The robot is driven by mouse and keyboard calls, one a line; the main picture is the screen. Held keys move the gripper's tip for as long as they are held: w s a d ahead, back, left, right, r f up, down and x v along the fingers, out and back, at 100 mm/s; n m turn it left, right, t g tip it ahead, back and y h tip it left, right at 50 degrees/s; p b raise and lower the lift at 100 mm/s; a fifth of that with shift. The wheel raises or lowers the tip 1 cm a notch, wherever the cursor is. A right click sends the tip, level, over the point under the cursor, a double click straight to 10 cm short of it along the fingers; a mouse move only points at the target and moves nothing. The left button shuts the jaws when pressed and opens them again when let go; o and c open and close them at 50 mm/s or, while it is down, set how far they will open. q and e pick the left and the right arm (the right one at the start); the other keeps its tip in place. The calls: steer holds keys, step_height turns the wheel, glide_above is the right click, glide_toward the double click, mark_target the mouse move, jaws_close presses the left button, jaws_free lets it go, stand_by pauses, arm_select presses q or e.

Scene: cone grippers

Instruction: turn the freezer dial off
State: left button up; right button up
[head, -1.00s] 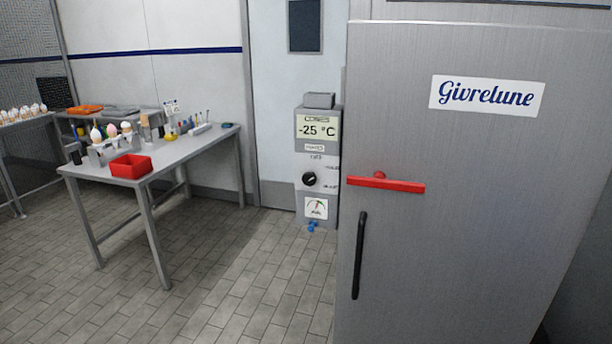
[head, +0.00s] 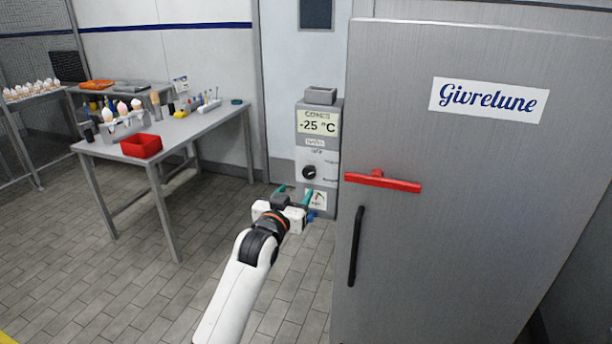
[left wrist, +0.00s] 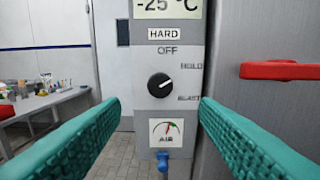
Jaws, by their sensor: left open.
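The freezer dial (head: 309,172) is a round black knob on a grey control box (head: 331,176) beside the freezer. In the left wrist view the dial (left wrist: 161,85) has a white mark pointing up and right, roughly toward HOLD. OFF is printed above it and BLAST lower right. My left gripper (head: 295,193) is open, with teal fingers, in front of the box and lower than the dial in the head view. In the left wrist view the dial shows ahead, framed between the spread fingers (left wrist: 154,125), which hold nothing. My right gripper is not in view.
The freezer door (head: 450,180) with a red bar latch (head: 384,182) and black handle (head: 356,246) stands right of the box. A table (head: 185,135) with a red bin (head: 141,146) stands left.

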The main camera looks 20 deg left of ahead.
mark_target(309, 175)
arm_select(q)
steer(key=w+p, duration=0.1)
steer(key=w, duration=0.7)
steer(key=shift+w+d, duration=0.15)
steer(key=shift+w, duration=0.25)
steer(key=c, duration=1)
steer(key=shift+n, duration=0.4)
steer(key=n+p, duration=0.1)
steer(key=n, duration=0.4)
steer(key=shift+d+n, duration=0.1)
steer(key=shift+n, duration=0.2)
steer(key=n+p, duration=0.1)
steer(key=n, duration=0.4)
steer(key=shift+n, duration=0.4)
